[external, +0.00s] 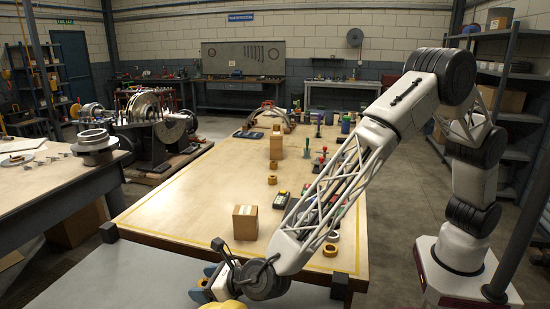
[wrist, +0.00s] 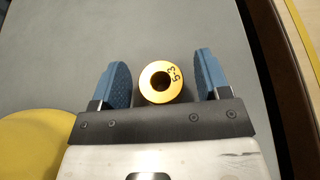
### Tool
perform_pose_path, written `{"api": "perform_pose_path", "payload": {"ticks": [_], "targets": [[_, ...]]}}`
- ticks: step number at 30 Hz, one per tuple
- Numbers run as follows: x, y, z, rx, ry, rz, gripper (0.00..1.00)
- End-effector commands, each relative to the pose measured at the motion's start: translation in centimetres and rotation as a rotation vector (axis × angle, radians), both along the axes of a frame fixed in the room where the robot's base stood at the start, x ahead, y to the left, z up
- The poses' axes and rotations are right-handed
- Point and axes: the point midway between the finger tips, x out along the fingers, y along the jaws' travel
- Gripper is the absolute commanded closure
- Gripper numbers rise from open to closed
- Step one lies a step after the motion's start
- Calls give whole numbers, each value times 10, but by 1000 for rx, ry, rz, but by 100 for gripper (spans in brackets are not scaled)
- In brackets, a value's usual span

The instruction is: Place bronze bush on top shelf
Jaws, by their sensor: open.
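The bronze bush (wrist: 161,82) is a short gold ring with a dark bore and black marking that looks like "5-3". In the wrist view it sits on a plain grey surface, between the two blue fingers of my gripper (wrist: 162,70). A gap shows on each side of it, so the fingers are open and not closed on it. In the external view my gripper (external: 206,283) is low past the near edge of the wooden table, and I cannot make out the bush there. A grey shelf rack (external: 492,75) stands at the right; which shelf is meant is unclear.
A yellow round thing (wrist: 35,145) lies left of my gripper. The wooden table (external: 185,205) carries a cardboard box (external: 245,222), small bronze rings (external: 330,250) and several tools. A cardboard box (external: 500,18) sits high on the rack. The grey surface ahead of the bush is clear.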

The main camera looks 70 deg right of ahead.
Motion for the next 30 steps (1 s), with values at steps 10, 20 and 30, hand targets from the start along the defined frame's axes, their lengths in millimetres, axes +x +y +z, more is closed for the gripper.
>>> {"api": "perform_pose_path", "payload": {"ticks": [10,20,30], "targets": [[-25,1,10,-1,-1,1,30],[-66,1,27,1,0,2,30],[-101,0,41,-1,0,1,30]]}}
